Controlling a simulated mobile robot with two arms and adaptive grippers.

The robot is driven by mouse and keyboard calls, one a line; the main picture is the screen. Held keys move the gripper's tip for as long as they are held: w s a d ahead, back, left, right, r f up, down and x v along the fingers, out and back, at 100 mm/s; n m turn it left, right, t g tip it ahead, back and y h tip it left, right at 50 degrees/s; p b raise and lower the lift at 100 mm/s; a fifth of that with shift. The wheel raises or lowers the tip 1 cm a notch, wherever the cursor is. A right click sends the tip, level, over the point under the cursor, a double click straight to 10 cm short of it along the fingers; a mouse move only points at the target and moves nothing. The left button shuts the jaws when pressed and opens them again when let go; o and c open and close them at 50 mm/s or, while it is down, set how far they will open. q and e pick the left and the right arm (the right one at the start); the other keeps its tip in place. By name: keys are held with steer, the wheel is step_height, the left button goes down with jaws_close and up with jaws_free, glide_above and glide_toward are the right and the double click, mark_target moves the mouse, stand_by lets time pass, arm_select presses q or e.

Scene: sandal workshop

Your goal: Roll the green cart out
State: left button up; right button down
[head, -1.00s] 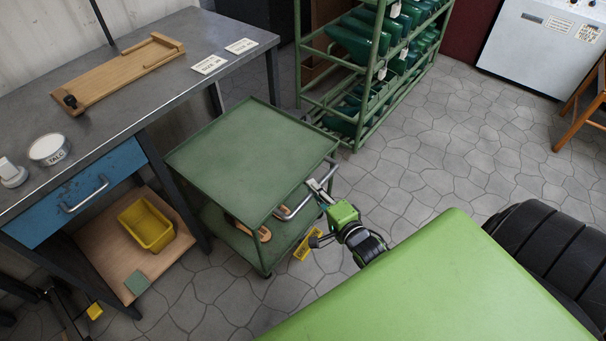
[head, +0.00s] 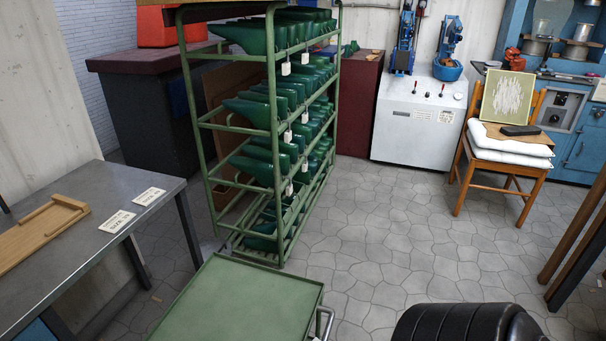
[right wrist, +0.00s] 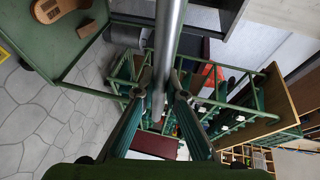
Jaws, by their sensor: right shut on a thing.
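The green cart (head: 240,305) shows at the bottom of the head view, its flat green top bare in the part that shows. Its bent metal handle (head: 325,322) stands off the right side. In the right wrist view the handle (right wrist: 172,40) is a thick grey bar running down between the fingers of my right gripper (right wrist: 158,93), which is shut on it. A green cart shelf (right wrist: 75,55) with a brown sandal part (right wrist: 55,15) on it shows at the upper left there. My left gripper is in neither view.
A green rack (head: 272,120) full of green lasts stands just behind the cart. A grey worktable (head: 90,240) is at the left. A chair (head: 505,155) and white machine (head: 420,120) stand further back. The stone floor (head: 400,235) right of the rack is clear.

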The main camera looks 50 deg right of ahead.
steer(key=shift+s+d, duration=0.3)
steer(key=shift+s, duration=0.6)
steer(key=c, duration=2)
jaws_free()
steer(key=shift+c, duration=0.2)
steer(key=s+r, duration=0.2)
steer(key=s, duration=0.9)
steer(key=shift+s+a, duration=0.35)
